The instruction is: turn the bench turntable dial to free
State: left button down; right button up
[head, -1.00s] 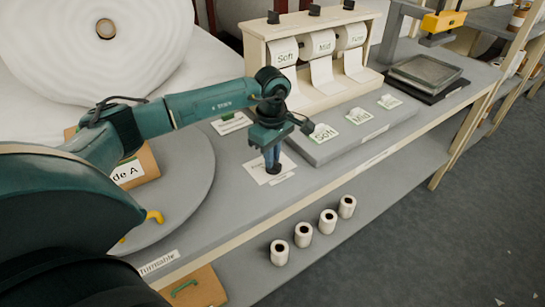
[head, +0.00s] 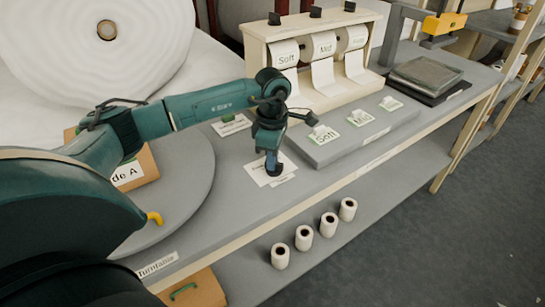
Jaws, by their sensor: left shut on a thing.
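My left gripper (head: 272,168) points straight down at the bench (head: 225,215), over a white printed card (head: 258,172). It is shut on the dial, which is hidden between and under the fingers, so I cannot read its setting. The turntable (head: 190,185) is a large grey disc at the left, with a yellow handle (head: 154,218) near its edge. A "Turntable" label (head: 157,264) is on the bench's front edge. My right gripper is not in view.
A cream stand (head: 310,45) holds rolls marked Soft and Mid, among others. A grey slab (head: 350,135) carries labelled samples. Several small rolls (head: 303,238) stand on the lower shelf. A huge white roll (head: 60,50) fills the back left. A yellow-headed press (head: 440,23) is at the right.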

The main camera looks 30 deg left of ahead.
pick_arm(q)
jog(key=c, duration=1.5)
grip_release()
jog(key=shift+o, duration=0.2)
notch_tip(320, 180, up, 13)
jog(key=shift+r+b, duration=0.15)
jog(key=shift+b, duration=0.2)
